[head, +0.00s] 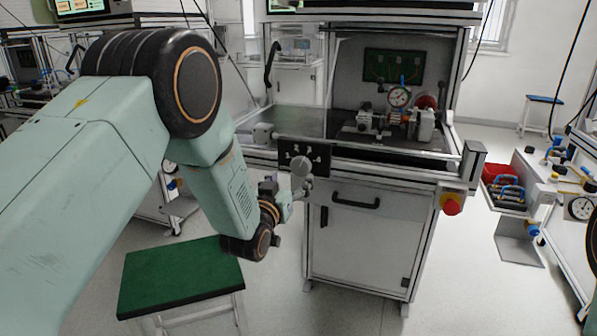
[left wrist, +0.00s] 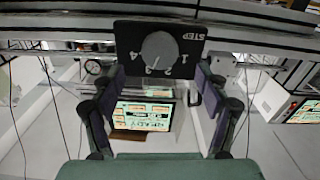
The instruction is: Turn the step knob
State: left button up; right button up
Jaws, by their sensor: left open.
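The step knob (head: 301,166) is a round grey knob on a black panel (head: 290,148) at the front of the test bench. In the left wrist view the knob (left wrist: 160,50) is on the panel (left wrist: 128,36), which appears upside down with "STEP" and the numbers 1 to 4. A mark on the knob seems to point near 3, but it is small. My left gripper (head: 298,190) is just in front of and slightly below the knob in the head view. In the left wrist view its open fingers (left wrist: 161,78) stand either side of the knob, apart from it. My right gripper is not in view.
The test bench (head: 365,240) has a cabinet door with a black handle, and a red emergency button (head: 452,204) at right. A gauge (head: 399,96) and stator rig stand on top. A green-topped stool (head: 180,275) is below my left arm. Floor in front is clear.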

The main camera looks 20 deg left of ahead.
aim_at(299, 169)
pick_arm(q)
jog(key=w, duration=0.1)
jog(key=w+b, duration=0.1)
jog(key=w, duration=0.3)
jog(key=shift+d+f, duration=0.1)
jog(key=shift+f, duration=0.15)
jog(key=shift+w+r+b, duration=0.15)
jog(key=shift+w+b, duration=0.2)
jog(key=shift+w, duration=0.35)
jog(key=shift+c, duration=0.4)
jog(key=c, duration=1.1)
